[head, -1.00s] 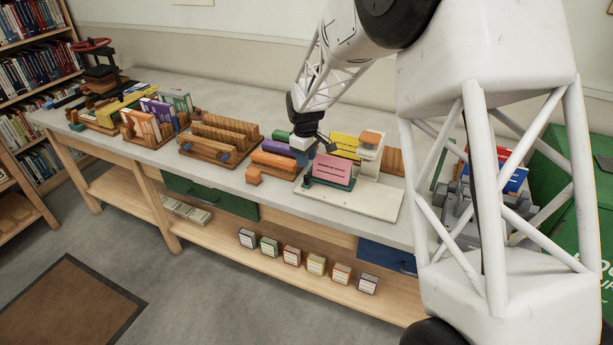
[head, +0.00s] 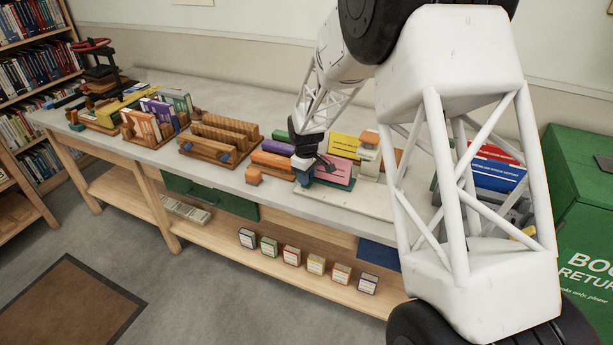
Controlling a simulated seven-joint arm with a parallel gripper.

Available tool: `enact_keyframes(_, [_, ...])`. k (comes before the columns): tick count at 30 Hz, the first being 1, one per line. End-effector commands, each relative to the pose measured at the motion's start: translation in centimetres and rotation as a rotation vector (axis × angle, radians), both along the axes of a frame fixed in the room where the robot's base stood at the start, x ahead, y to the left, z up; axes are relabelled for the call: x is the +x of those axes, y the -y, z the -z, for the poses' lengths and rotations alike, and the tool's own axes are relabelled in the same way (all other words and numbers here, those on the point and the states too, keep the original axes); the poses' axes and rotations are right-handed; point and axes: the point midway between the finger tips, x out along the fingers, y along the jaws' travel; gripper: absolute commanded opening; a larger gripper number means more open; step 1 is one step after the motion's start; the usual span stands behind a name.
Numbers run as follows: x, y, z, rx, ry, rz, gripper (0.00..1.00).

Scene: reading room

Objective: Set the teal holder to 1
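The teal holder (head: 345,186) stands on a pale board on the counter, with a pink card (head: 340,172) upright in it. My gripper (head: 322,167) is at the left end of the pink card and covers part of the holder there. Its dark fingers are small and partly merged with what is behind them, so I cannot tell whether they are open or shut, or whether they touch the holder. No number or scale on the holder can be read.
A yellow card (head: 344,144) and a pale block with an orange top (head: 369,143) stand behind. An orange cube (head: 254,176) and an orange block (head: 272,161) are to the left. A wooden slotted rack (head: 215,141) is farther left. The pale board (head: 366,203) is bare in front.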

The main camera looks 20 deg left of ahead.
Motion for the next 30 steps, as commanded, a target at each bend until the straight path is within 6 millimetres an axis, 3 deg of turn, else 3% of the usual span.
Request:
enact_keyframes(11, [0.0, 0.0, 0.3, 0.001, 0.001, 0.0, 0.34])
enact_keyframes(18, [0.0, 0.0, 0.3, 0.001, 0.001, 0.0, 0.0])
enact_keyframes(30, [0.1, 1.1, 0.3, 0.001, 0.001, 0.001, 0.0])
